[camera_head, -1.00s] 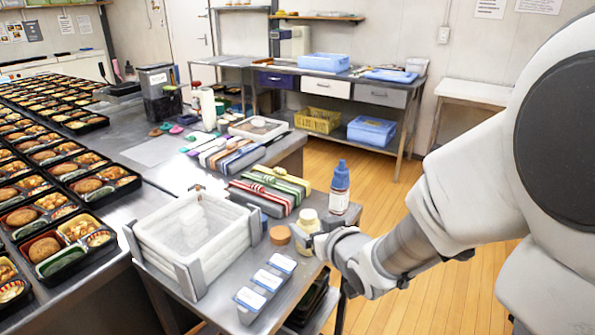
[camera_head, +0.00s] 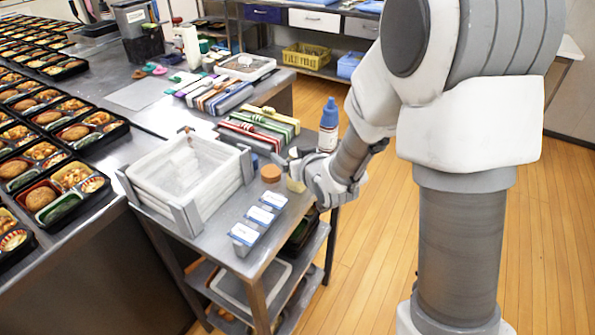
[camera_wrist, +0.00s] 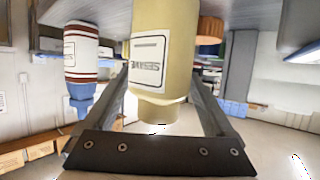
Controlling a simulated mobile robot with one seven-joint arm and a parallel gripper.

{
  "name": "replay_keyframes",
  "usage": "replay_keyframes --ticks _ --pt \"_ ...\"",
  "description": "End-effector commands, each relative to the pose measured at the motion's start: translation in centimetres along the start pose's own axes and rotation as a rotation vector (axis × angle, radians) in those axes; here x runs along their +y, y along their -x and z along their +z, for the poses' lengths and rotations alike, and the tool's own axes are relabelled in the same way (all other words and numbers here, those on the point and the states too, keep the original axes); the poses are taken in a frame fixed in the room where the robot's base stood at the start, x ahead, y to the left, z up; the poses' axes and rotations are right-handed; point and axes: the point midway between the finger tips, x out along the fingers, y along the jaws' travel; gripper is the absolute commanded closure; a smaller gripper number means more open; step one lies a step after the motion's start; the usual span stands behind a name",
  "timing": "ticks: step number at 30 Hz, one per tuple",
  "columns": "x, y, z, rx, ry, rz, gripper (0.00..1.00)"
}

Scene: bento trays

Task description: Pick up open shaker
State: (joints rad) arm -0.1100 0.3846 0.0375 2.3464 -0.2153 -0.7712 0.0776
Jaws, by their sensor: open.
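The open shaker is a pale yellow bottle with a white label. In the wrist view the open shaker (camera_wrist: 165,50) appears upside down and stands between the two fingers of my gripper (camera_wrist: 160,82). The fingers are spread on either side of it, and I cannot tell whether either one touches it. In the head view the shaker (camera_head: 296,184) is on the cart top, mostly hidden by my gripper (camera_head: 297,172). A round brown lid (camera_head: 271,173) lies just left of it; it also shows in the wrist view (camera_wrist: 210,28).
A blue-capped bottle (camera_head: 328,128) stands close behind my gripper. White-topped containers (camera_head: 258,216) line the cart's front right. A white crate (camera_head: 150,178) fills its left side. Striped bundles (camera_head: 262,128) lie behind. Bento trays (camera_head: 75,178) cover the left table.

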Motion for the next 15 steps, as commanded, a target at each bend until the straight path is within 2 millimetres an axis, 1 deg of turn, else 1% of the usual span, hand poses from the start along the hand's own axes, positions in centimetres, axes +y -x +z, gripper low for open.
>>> replay_keyframes --ticks 7,11,12,14,15 --pt "0.02 -0.16 -0.05 0.001 0.000 0.001 0.11" --pt "0.02 -0.15 -0.04 0.001 0.000 0.001 0.35" --pt "0.02 -0.15 -0.05 0.001 0.000 0.000 0.42" --pt "0.02 -0.15 -0.04 0.001 0.000 0.000 0.53" --pt "0.02 -0.14 -0.04 0.001 0.000 0.000 0.60"
